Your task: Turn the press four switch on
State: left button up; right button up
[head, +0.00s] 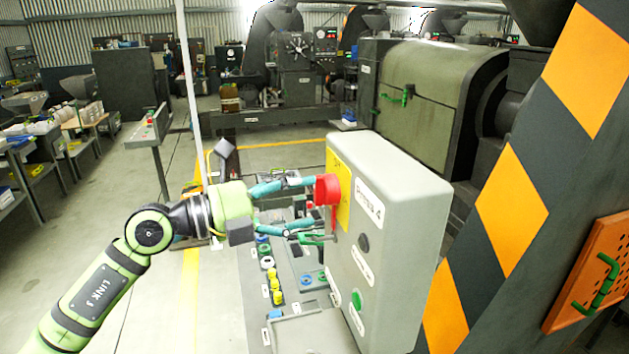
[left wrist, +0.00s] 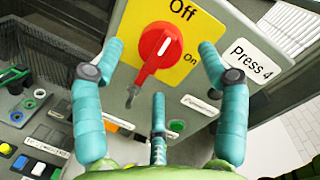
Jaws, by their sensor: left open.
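The press 4 switch is a red rotary knob (head: 327,190) on a yellow plate (head: 338,188), mounted on a grey box (head: 400,200) labelled Press 4. In the left wrist view the knob (left wrist: 160,50) carries a white mark pointing up toward the "Off" label (left wrist: 182,9); the "On" label (left wrist: 190,58) is at its lower right. My left gripper (head: 315,203) is open in front of the box, its teal fingers spread to either side of the knob, with a third finger below. I cannot tell whether any finger touches it. My right gripper is not in view.
Below the knob the box has a dark round part (head: 363,243) and a green button (head: 356,299). An orange-and-black striped post (head: 510,190) rises right of the box.

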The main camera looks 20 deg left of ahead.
aim_at(315, 193)
pick_arm(q)
jog(key=x, duration=0.1)
jog(key=p+x, duration=0.1)
jog(key=shift+w+d+r, duration=0.2)
jog(key=shift+d, duration=0.05)
jog(key=shift+w+d+f, duration=0.15)
jog(key=shift+w+d, duration=0.1)
jog(key=shift+d, duration=0.1)
jog(key=shift+c, duration=0.8)
jog(key=c, duration=1)
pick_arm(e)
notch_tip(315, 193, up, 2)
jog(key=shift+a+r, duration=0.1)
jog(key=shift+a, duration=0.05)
pick_arm(q)
jog(key=shift+f, duration=0.1)
